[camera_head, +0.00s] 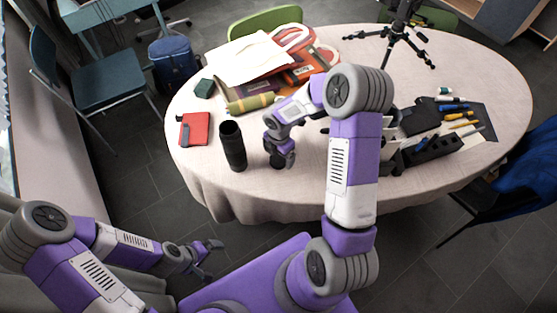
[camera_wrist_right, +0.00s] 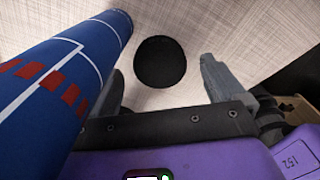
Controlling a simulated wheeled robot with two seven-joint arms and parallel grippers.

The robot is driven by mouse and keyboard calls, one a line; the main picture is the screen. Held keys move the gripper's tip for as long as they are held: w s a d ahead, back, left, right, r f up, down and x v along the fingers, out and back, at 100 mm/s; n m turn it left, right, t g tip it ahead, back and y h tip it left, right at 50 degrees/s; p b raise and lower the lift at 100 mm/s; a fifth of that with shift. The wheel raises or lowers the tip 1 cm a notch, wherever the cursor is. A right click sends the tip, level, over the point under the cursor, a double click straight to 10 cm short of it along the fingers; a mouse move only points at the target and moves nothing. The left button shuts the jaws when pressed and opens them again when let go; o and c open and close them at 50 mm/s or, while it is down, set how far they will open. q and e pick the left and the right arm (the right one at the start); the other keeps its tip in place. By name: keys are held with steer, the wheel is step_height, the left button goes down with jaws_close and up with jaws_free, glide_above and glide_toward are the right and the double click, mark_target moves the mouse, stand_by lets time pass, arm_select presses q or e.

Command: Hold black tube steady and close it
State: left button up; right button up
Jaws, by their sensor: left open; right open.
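A tall black tube (camera_head: 232,146) stands upright near the table's front left edge, with a dark top end. My right gripper (camera_head: 281,160) is low over the table, just right of the tube, and points down. In the right wrist view its fingers (camera_wrist_right: 160,78) are open around a round black cap (camera_wrist_right: 160,62) lying on the cloth; contact is not clear. A blue cylinder with white lines and red marks (camera_wrist_right: 65,80) rises at the left there, likely the tube's other side. My left gripper (camera_head: 209,260) is open and empty, off the table's front, below the tube.
On the table (camera_head: 215,80), a red notebook (camera_head: 194,129) lies left of the tube. Bags and books (camera_head: 265,70) are piled behind. A black organizer (camera_head: 430,150) and pens are at the right. A tripod (camera_head: 404,35) stands at the back.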

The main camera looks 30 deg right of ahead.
step_height(320, 180, down, 2)
steer(key=shift+f, duration=0.1)
steer(key=shift+c, duration=0.4)
steer(key=c, duration=1)
steer(key=shift+r, duration=0.2)
step_height(320, 180, up, 28)
steer(key=p, duration=0.6)
steer(key=shift+f+p, duration=0.1)
steer(key=shift+p, duration=0.3)
